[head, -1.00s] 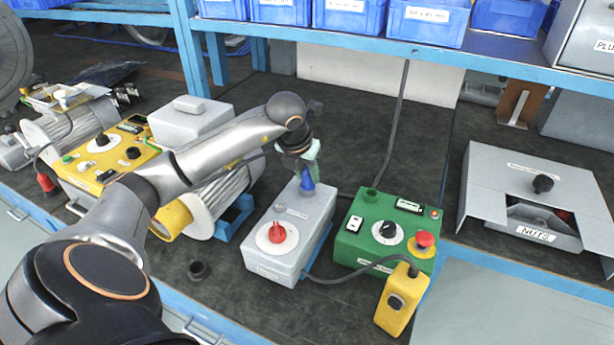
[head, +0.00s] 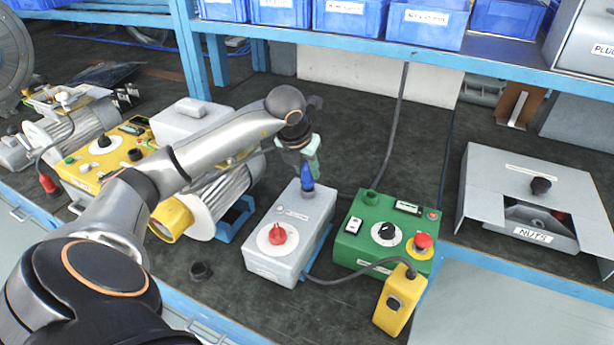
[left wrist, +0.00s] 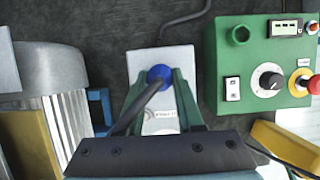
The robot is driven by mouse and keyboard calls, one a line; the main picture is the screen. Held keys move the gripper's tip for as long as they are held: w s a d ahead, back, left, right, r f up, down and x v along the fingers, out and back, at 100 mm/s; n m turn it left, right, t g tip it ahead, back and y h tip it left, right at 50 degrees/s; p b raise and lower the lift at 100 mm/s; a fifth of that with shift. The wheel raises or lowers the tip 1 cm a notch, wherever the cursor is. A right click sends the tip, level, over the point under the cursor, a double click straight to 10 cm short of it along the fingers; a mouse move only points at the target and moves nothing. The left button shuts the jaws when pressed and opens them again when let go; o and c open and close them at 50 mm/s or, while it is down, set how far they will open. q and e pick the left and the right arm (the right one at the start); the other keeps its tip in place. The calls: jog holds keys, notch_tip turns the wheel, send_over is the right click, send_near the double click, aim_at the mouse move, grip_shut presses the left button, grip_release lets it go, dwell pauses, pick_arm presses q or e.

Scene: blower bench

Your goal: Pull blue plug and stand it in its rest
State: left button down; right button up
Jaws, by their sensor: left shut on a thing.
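The blue plug (head: 307,177) is at the back end of the top of the grey box with a red knob (head: 290,232). My left gripper (head: 308,163) has pale green fingers and is shut on the plug from above. In the left wrist view the plug's round blue end (left wrist: 159,75) sits between the green fingers, with a dark cable running from it toward the gripper. The plug's lower end is at or just above the box; I cannot tell whether it is clear of its socket. My right gripper is out of view.
A green control box (head: 352,245) with a green socket stands close on the right, and a yellow pendant (head: 394,303) hangs at the front edge. A motor (head: 220,203) and a yellow box (head: 92,170) are on the left. A shelf with blue bins (head: 428,26) is above.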

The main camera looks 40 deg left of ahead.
pick_arm(q)
jog(key=shift+r+p, duration=0.8)
jog(key=shift+r, duration=0.6)
